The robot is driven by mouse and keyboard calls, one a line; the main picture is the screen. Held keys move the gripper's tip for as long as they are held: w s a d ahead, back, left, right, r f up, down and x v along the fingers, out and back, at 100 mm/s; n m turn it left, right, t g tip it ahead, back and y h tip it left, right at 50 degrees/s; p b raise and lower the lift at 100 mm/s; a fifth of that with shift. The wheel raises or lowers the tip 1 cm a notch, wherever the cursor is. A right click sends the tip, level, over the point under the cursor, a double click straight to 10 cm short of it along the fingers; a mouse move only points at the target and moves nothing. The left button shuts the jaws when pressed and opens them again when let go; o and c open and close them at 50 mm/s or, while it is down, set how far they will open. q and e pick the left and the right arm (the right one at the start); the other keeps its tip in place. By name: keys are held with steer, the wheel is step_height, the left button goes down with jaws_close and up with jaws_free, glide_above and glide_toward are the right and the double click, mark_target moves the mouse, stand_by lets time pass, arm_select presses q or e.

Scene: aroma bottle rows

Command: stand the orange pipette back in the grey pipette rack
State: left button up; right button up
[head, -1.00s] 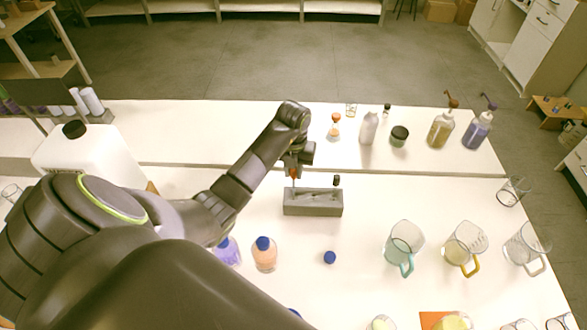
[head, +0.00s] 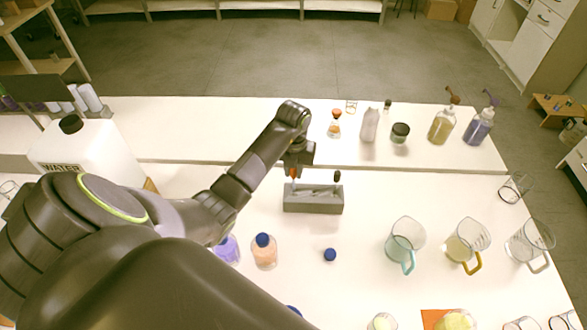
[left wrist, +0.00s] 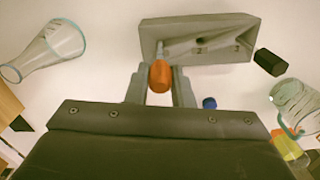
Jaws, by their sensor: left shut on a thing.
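The grey pipette rack (head: 314,207) stands on the near table, with dark hollows in its top. The orange pipette (head: 293,174) is a small orange bit over the rack's left end in the head view. In the left wrist view its orange bulb (left wrist: 160,76) sits between my fingers, in front of the left part of the rack (left wrist: 205,52). My left gripper (head: 294,170) is shut on the pipette, above the rack's left end. The pipette's tip is hard to make out, so I cannot tell how deep it sits. My right gripper does not show.
A small black item (head: 337,176) is at the rack's back right. Orange (head: 264,252) and purple (head: 228,250) bottles and a blue cap (head: 330,255) are in front. A jug with a teal handle (head: 404,243) stands to the right. A white water canister (head: 85,155) is at left.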

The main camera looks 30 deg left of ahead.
arm_select(q)
steer(key=shift+f+b, duration=0.5)
steer(key=shift+f, duration=0.4)
steer(key=o, duration=0.7)
steer(key=shift+r+p, duration=1.9)
steer(key=shift+r, duration=0.65)
steer(key=shift+r+p, duration=1.95)
steer(key=shift+r, duration=0.55)
